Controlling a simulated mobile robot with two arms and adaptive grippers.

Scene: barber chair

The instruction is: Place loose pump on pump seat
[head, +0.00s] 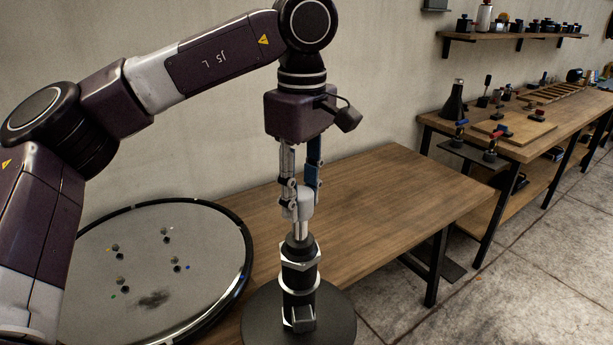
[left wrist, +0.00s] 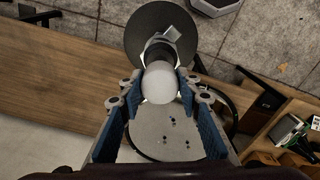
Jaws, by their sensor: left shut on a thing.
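The loose pump (head: 299,276) is a black and silver column with a pale grey top and a lever-like block near its foot. It looks upright. My left gripper (head: 303,190) points down and is shut on its pale top; in the left wrist view the blue-padded fingers flank this top (left wrist: 160,84). A dark round disc (head: 262,320) lies below the pump; I cannot tell whether they touch. To the left is a large grey round plate (head: 190,275) with a shiny rim, several small studs with coloured dots and a dark smudge. I cannot tell which part is the pump seat. My right gripper is out of view.
A bare wooden table (head: 390,190) stands behind and right of the pump, against the wall. A workbench (head: 550,125) with several tools is farther right, below a wall shelf (head: 510,36). Tiled floor (head: 470,300) is open at the lower right.

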